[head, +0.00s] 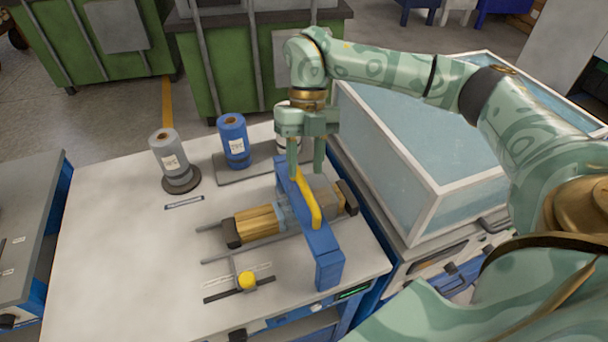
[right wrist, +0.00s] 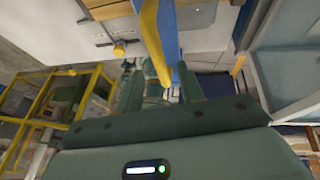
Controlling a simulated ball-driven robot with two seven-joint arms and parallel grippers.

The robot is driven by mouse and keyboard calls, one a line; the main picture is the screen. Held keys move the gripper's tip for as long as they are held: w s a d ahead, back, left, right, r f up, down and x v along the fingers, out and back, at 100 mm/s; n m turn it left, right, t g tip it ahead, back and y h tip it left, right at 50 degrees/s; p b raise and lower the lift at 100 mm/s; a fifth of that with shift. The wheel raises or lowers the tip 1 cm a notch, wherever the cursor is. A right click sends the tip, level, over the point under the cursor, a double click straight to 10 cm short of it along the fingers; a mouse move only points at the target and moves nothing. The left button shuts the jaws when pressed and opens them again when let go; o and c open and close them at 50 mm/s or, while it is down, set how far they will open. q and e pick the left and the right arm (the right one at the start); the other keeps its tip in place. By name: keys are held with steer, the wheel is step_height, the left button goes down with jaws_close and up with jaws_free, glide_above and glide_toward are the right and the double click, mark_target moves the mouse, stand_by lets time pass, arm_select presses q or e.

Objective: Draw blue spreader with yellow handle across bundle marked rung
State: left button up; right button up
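The blue spreader (head: 325,259) is a long blue bar standing across a bundle, with a yellow handle (head: 315,215) along its top. The bundle of wooden pieces (head: 258,222) lies between dark end blocks on two rails; the spreader hides its middle, and I cannot read a mark on it. My right gripper (head: 305,168) is over the far end of the handle. In the right wrist view its fingers (right wrist: 160,88) are apart, with the yellow handle (right wrist: 152,45) and the blue spreader (right wrist: 166,25) between or just beyond them. No grip shows. My left gripper is not in view.
A grey roll (head: 165,155) stands on a round base, and a blue roll (head: 233,140) stands on a grey plate (head: 225,170). A white-framed glass-like box (head: 400,185) stands close on the right. A yellow-knobbed slider (head: 246,281) lies in front. The table's left side is clear.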

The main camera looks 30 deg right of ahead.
mark_target(304, 183)
steer(key=shift+x, duration=1.2)
steer(key=shift+s+a+f, duration=0.1)
steer(key=shift+a+f, duration=0.05)
steer(key=shift+f, duration=0.1)
jaws_close()
steer(key=shift+s+d+r, duration=0.1)
steer(key=shift+d+r, duration=0.05)
steer(key=shift+d, duration=0.25)
steer(key=s+d+p, duration=0.2)
steer(key=d+p, duration=0.1)
steer(key=d, duration=0.5)
steer(key=shift+d+p, duration=0.3)
